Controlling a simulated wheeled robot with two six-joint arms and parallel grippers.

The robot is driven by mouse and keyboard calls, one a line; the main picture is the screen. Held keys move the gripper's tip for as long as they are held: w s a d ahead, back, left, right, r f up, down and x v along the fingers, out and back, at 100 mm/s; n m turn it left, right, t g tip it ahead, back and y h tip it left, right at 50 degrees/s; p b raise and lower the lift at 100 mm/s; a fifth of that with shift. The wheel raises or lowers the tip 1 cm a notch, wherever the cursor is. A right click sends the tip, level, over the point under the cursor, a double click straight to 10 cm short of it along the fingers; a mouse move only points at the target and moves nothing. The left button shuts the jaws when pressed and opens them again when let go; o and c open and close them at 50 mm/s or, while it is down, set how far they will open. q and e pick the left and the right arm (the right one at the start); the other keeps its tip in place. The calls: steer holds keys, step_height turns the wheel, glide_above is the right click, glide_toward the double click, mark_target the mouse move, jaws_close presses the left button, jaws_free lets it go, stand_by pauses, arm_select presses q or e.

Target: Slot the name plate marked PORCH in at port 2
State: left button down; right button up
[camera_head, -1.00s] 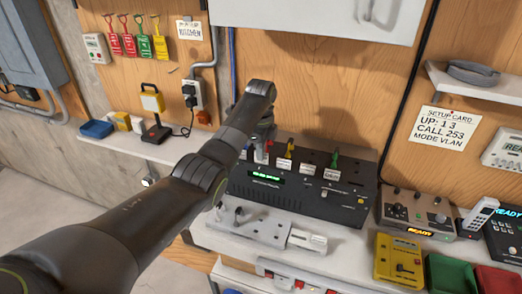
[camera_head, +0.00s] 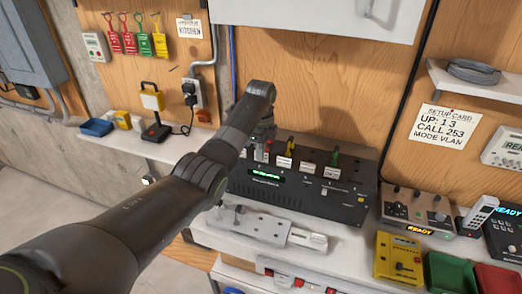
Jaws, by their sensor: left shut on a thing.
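A black switch box (camera_head: 290,193) with a green lit display stands on the white bench. Small white name plates (camera_head: 284,162) stand along its top, with more plates to the right (camera_head: 308,168). Their lettering is too small to read, so I cannot tell which one is marked PORCH. A yellow plug (camera_head: 290,146) and a green plug (camera_head: 335,158) stand behind the plates. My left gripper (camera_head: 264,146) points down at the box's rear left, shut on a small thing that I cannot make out. My arm partly hides it and the box's left end. My right gripper is not in view.
A light grey fixture (camera_head: 265,229) lies in front of the box. A yellow meter (camera_head: 398,258), a grey READY unit (camera_head: 417,212), a green bin (camera_head: 450,273) and a red bin (camera_head: 497,279) stand to the right. A setup card (camera_head: 445,137) hangs on the wall.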

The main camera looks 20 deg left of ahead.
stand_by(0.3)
arm_select(q)
steer(key=c, duration=1.1)
jaws_free()
steer(key=shift+r, duration=3.7)
